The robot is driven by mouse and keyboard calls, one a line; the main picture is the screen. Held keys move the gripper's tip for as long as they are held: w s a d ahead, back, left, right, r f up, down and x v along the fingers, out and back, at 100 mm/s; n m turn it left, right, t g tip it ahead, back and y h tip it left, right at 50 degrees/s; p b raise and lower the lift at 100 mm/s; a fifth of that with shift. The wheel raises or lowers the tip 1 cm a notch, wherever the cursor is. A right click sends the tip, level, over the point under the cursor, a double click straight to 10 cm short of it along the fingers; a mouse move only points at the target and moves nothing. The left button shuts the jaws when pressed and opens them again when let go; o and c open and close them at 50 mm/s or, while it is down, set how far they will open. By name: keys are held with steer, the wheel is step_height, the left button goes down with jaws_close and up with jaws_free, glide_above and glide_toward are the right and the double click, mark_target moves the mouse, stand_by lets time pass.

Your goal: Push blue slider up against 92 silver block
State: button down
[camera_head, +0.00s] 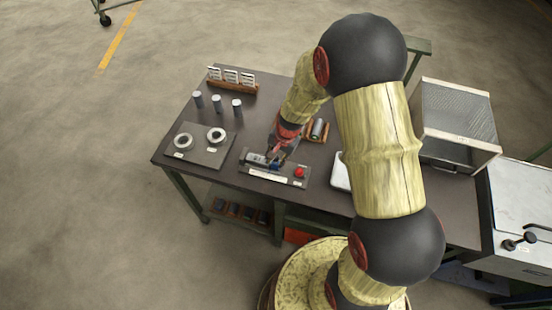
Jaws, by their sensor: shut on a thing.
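A grey fixture plate (284,180) lies near the front edge of the dark workbench. On it sits a small silver block (256,158) at the left. The blue slider (275,164) is just right of the block, partly hidden by my gripper. My gripper (276,157) points down over the fixture and is shut on the blue slider. Whether slider and silver block touch is too small to tell. The number on the block cannot be read. A red button (300,172) is at the fixture's right end.
Three grey cylinders (216,103) stand at the back left, before a brown rack (232,85) with white tags. A grey plate (207,154) with two rings lies left of the fixture. A brown holder (309,137) with a cylinder and a white tray (341,172) are to the right.

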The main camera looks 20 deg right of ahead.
mark_target(277, 159)
steer(key=shift+w, duration=0.15)
steer(key=shift+w+a+r, duration=0.15)
steer(key=shift+w+a, duration=0.25)
steer(key=shift+a, duration=0.15)
steer(key=c, duration=1.9)
jaws_free()
steer(key=o, duration=0.3)
steer(key=shift+w+a, duration=0.1)
steer(key=r, duration=0.4)
steer(key=s+d+r, duration=0.1)
steer(key=r, duration=0.2)
steer(key=s+r, duration=0.1)
steer(key=r, duration=0.3)
steer(key=shift+d+r, duration=0.3)
steer(key=shift+w, duration=0.1)
